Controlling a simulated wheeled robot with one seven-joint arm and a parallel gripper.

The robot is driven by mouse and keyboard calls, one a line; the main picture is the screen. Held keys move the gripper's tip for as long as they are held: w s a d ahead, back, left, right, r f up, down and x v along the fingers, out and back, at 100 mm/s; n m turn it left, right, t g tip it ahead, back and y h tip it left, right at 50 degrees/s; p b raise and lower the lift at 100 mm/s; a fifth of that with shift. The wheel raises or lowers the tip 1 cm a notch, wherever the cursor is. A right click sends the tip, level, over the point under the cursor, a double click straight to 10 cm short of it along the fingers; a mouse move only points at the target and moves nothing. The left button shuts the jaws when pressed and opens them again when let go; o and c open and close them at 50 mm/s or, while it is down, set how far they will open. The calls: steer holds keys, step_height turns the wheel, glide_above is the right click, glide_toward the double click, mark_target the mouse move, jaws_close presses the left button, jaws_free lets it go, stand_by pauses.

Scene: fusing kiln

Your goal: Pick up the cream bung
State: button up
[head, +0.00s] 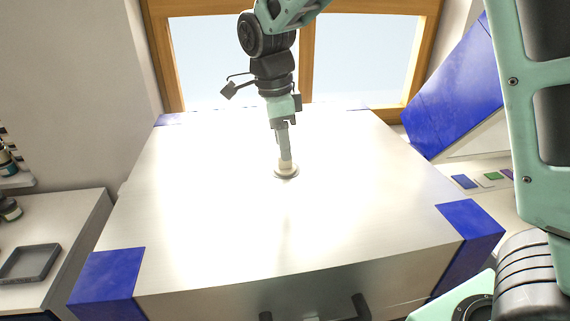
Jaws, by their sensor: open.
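The cream bung (286,167) stands upright at a round, ringed vent near the middle of the kiln's pale metal lid (210,220). Only its lower part shows clearly. My gripper (284,150) points straight down over it, with its fingers at the bung's upper part. The fingers are seen nearly in line, so the gap between them and any touch on the bung are hidden. The jaws are open and the bung still sits at the lid.
Blue corner pieces (112,275) cap the lid, and a dark handle (330,309) sticks out at its front. A grey tray (30,263) lies on the left bench. Small coloured glass pieces (464,182) lie at right. A window stands behind. The lid around the bung is clear.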

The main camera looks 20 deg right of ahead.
steer(key=shift+s+d+f+p, duration=0.15)
steer(key=shift+f+p, duration=0.1)
steer(key=shift+f, duration=0.7)
steer(key=shift+w+d+f+p, duration=0.15)
steer(key=shift+f+p, duration=0.1)
steer(key=shift+f, duration=0.7)
steer(key=shift+s, duration=0.1)
jaws_close()
step_height(320, 180, up, 10)
steer(key=shift+r+b, duration=0.1)
steer(key=shift+b, duration=1.1)
